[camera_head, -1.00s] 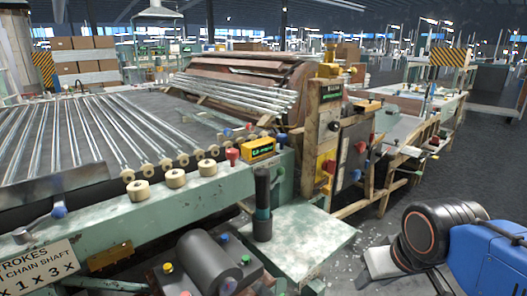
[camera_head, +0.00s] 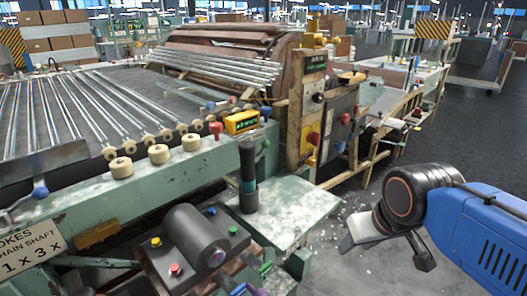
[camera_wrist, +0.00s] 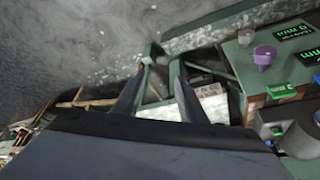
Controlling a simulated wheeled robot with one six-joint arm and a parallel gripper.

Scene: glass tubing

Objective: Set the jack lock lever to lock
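I cannot clearly tell which part is the jack lock lever. The wrist view shows a purple knob (camera_wrist: 264,57) on a box with green labels, at the right. My gripper (camera_head: 392,248) is at the right of the head view, apart from the machine. In the wrist view its two dark fingers (camera_wrist: 160,78) are spread with nothing held. Beyond them are a green metal frame (camera_wrist: 155,55) and a partly hidden white label (camera_wrist: 208,105).
A green machine bed (camera_head: 200,165) carries glass tubes (camera_head: 65,105) and cream rollers. A dark upright handle (camera_head: 248,180) stands by a pale green shelf (camera_head: 290,205). A control box (camera_head: 170,250) with coloured buttons sits in front. Grey floor is open at the right.

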